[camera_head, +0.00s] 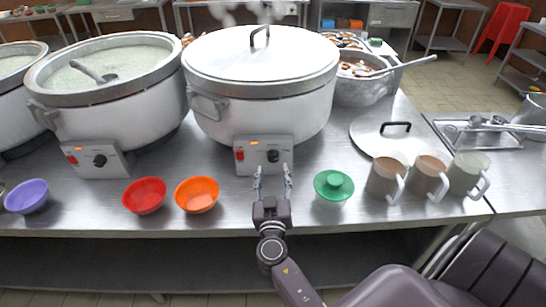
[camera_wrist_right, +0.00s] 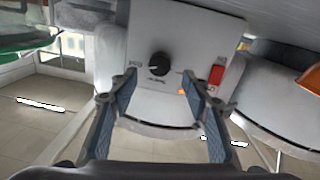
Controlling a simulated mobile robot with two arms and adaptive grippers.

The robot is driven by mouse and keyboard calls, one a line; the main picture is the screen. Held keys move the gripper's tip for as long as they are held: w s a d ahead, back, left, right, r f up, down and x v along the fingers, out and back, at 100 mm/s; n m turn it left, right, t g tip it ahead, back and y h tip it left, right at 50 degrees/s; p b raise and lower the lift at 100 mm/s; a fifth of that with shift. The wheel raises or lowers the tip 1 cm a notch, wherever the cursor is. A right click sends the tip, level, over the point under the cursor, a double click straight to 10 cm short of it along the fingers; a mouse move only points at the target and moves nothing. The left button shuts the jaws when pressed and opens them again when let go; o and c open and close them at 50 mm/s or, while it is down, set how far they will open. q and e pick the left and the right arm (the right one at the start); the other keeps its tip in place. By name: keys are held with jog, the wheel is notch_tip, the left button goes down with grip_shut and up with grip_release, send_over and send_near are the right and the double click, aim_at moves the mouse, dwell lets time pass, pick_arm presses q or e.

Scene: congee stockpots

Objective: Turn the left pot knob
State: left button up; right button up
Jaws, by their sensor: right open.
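The open white pot (camera_head: 112,110) stands left of the lidded pot (camera_head: 262,105) in the head view. Its front panel has a black knob (camera_head: 100,160) beside a red switch. The lidded pot's panel has a black knob (camera_head: 272,156) right of a red switch (camera_head: 240,154). My right gripper (camera_head: 273,172) is open in front of the lidded pot's panel. In the right wrist view, a black knob (camera_wrist_right: 159,64) lies beyond and between the spread fingertips (camera_wrist_right: 158,80), with a red switch (camera_wrist_right: 216,75) to its right. The fingers appear clear of the knob. My left gripper is not in view.
Red (camera_head: 144,195), orange (camera_head: 197,194) and purple (camera_head: 27,196) bowls sit along the front edge. Several mugs (camera_head: 384,178) and a loose lid (camera_head: 377,138) stand farther right.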

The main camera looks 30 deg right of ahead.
aim_at(273, 159)
jog(key=p+x, duration=0.1)
jog(key=x, duration=0.3)
jog(key=shift+w+d, duration=0.25)
jog(key=shift+w, duration=0.1)
jog(key=shift+w+d, duration=0.1)
jog(key=shift+w, duration=0.05)
jog(key=c, duration=1.2)
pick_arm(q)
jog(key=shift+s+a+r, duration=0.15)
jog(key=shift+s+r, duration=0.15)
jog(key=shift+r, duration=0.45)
pick_arm(e)
jog(key=shift+o, duration=0.2)
